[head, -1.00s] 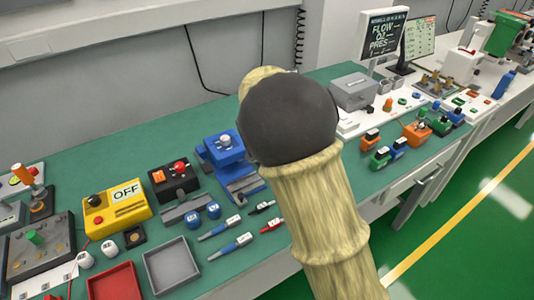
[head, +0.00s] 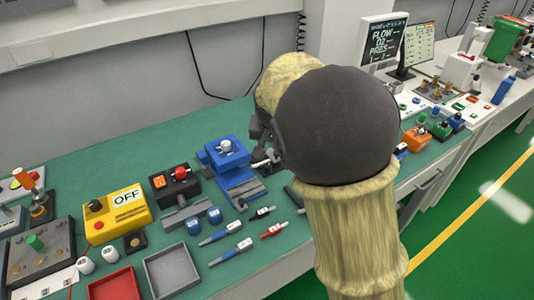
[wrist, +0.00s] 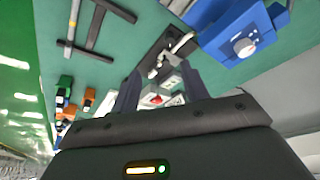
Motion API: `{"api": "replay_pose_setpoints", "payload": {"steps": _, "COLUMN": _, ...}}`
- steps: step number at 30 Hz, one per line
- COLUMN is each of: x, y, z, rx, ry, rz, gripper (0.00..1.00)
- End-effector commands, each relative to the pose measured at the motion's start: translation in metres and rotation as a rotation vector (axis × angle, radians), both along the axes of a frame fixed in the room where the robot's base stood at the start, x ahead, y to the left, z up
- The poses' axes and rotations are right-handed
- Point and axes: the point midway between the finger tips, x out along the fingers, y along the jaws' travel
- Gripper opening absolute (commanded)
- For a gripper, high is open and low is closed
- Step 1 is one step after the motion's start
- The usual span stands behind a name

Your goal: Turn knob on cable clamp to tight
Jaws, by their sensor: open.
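A blue device (head: 226,152) with a round pale knob (head: 226,146) on top stands at the back middle of the green bench. It also shows at the upper right in the wrist view (wrist: 232,30), with its knob (wrist: 244,47) facing the camera. A small dark base with a metal lever (wrist: 172,50) is beside it. I cannot tell which of these is the cable clamp. My gripper (wrist: 160,84) is open, its two dark fingers apart and nothing seen held. It is beside the blue device, apart from its knob. In the head view my arm hides most of the gripper.
A yellow box marked OFF (head: 117,212) and a black box with a red button (head: 174,184) stand to the left. Several pens and a grey tray (head: 172,270) lie in front. Display screens (head: 383,42) stand at the back right. The wall is close behind.

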Motion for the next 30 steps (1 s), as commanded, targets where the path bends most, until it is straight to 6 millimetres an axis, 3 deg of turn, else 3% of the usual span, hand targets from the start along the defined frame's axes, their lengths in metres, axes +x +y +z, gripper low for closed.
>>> {"api": "replay_pose_setpoints", "payload": {"steps": 5, "x": -0.031, "y": -0.055, "z": -0.02, "rx": 0.011, "ry": 0.053, "rz": -0.005, "gripper": 0.45}}
{"api": "replay_pose_setpoints", "payload": {"steps": 9, "x": -0.069, "y": -0.095, "z": -0.036, "rx": 0.016, "ry": 0.088, "rz": 0.013, "gripper": 0.45}}
{"api": "replay_pose_setpoints", "payload": {"steps": 15, "x": -0.132, "y": -0.137, "z": -0.055, "rx": 0.008, "ry": 0.12, "rz": 0.055, "gripper": 0.45}}
{"api": "replay_pose_setpoints", "payload": {"steps": 22, "x": -0.191, "y": -0.161, "z": -0.07, "rx": -0.019, "ry": 0.138, "rz": 0.106, "gripper": 0.45}}
{"api": "replay_pose_setpoints", "payload": {"steps": 30, "x": -0.201, "y": -0.164, "z": -0.073, "rx": -0.026, "ry": 0.141, "rz": 0.119, "gripper": 0.45}}
